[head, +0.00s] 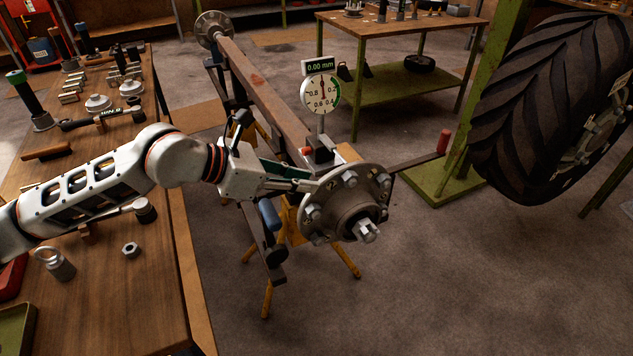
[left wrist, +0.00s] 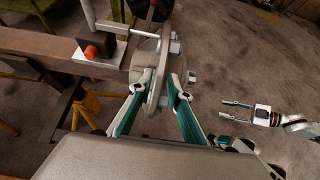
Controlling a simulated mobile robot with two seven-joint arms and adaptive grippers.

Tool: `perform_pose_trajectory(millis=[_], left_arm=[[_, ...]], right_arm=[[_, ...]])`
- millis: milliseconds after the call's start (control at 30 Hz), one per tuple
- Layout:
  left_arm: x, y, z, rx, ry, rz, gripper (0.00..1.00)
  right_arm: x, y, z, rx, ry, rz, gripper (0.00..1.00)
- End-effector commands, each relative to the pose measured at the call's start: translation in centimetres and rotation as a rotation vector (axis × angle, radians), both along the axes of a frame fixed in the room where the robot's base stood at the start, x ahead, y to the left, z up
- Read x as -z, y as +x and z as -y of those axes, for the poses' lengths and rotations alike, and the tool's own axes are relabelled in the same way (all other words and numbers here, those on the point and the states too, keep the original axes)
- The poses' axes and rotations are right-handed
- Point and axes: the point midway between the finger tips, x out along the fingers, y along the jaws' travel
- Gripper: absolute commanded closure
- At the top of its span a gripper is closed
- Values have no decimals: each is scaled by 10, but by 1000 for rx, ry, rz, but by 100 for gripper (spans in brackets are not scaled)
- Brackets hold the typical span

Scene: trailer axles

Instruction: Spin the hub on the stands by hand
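The hub (head: 349,204) is a round metal flange with several studs on the near end of the long brown axle beam (head: 262,92), which rests on stands (head: 287,222). My left gripper (head: 312,185) is at the left rim of the hub. In the left wrist view the fingers of my left gripper (left wrist: 158,80) lie one on each side of the hub's rim (left wrist: 153,99). Whether both fingers press on it is unclear. My right gripper (left wrist: 227,110) shows in the left wrist view, fingers apart and empty, away from the hub.
A dial gauge (head: 321,92) reading 0.00 mm stands by the hub. A workbench (head: 165,225) with tools and a nut (head: 130,249) is on the left. A big tyre (head: 545,105) hangs on a green frame (head: 487,110) at right. The floor in front is clear.

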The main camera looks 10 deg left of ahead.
Motion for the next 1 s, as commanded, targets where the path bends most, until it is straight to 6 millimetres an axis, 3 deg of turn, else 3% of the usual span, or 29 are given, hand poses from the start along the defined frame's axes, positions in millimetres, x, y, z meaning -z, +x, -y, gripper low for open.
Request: perform_pose_trajectory(millis=[200,400,767,833,1000], left_arm=[[-22,-21,-31,-2,2,1,82],[-34,-33,-46,-1,1,2,82],[-38,-35,-48,1,0,1,82],[-38,-35,-49,0,1,1,72],[-42,-27,-63,-21,41,-10,72]], right_arm=[[-1,1,0,1,0,1,64],[-1,1,0,1,1,2,64],[-1,1,0,2,0,2,64],[-1,1,0,2,1,3,64],[-13,7,-1,3,5,17,64]])
